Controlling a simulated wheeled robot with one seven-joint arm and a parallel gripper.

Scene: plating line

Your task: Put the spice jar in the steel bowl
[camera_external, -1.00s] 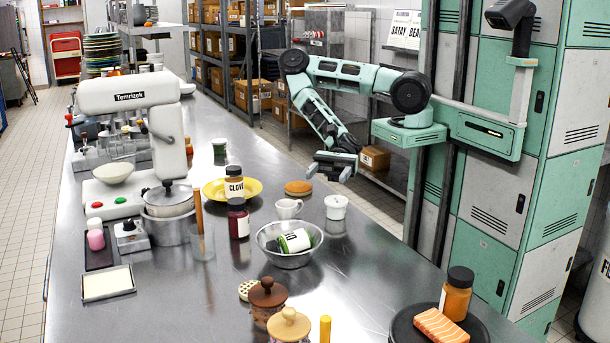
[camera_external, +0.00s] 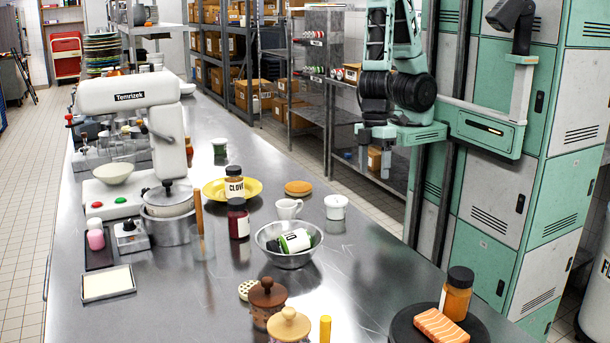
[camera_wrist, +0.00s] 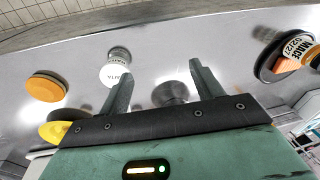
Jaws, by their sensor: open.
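The steel bowl (camera_external: 272,237) stands on the steel counter. A jar (camera_external: 295,240) with a white and green label lies tilted inside it; its lower part is hidden by the bowl. I cannot tell whether it is the task's spice jar. A clove jar (camera_external: 234,183) stands upright on the yellow plate (camera_external: 214,194), a dark red jar (camera_external: 238,222) stands in front of it, and an amber jar (camera_external: 457,295) stands at the front right.
A white tub (camera_external: 336,207), a white cup (camera_external: 288,208) and an orange disc (camera_external: 298,188) stand near the bowl. A mixer (camera_external: 132,93) is at the left. A dark board (camera_external: 402,325) holds salmon at the front right. Shelving (camera_external: 323,85) stands behind my gripper.

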